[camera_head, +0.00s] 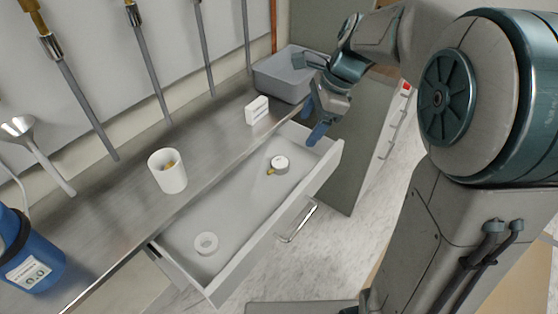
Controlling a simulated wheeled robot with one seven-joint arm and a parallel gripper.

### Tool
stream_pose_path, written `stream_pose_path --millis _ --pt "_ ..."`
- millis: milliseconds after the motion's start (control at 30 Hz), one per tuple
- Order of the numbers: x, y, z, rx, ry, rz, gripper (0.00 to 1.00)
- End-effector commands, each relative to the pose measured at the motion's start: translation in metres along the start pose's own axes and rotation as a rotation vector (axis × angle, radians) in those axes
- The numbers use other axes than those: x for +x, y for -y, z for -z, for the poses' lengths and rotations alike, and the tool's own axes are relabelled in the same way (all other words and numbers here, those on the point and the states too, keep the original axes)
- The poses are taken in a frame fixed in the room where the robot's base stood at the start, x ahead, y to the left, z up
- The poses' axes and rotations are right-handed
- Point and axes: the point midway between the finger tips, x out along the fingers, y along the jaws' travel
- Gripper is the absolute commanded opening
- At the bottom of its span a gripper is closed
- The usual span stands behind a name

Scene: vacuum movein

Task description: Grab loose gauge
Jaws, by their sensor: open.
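The loose gauge (281,163) has a round white face and a small brass stem. It lies on the floor of the open drawer (230,205), towards the drawer's right end. My gripper (314,122) is above the drawer's far right corner, up and to the right of the gauge and apart from it. Its blue fingers point down. It is open, with nothing seen between the fingers.
A white ring (206,243) lies at the drawer's near left end. The drawer handle (297,222) juts outward.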

Motion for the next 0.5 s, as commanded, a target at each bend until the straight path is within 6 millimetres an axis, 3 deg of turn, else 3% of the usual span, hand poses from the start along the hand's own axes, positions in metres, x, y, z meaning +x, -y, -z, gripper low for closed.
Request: stream_pose_path --millis 33,267,500 --pt "0.016 0.006 0.004 0.046 0.008 -0.007 0.72" --pt "0.036 0.016 0.003 0.142 0.026 -0.02 0.72" --pt "0.082 0.015 0.001 0.142 0.026 -0.023 0.72"
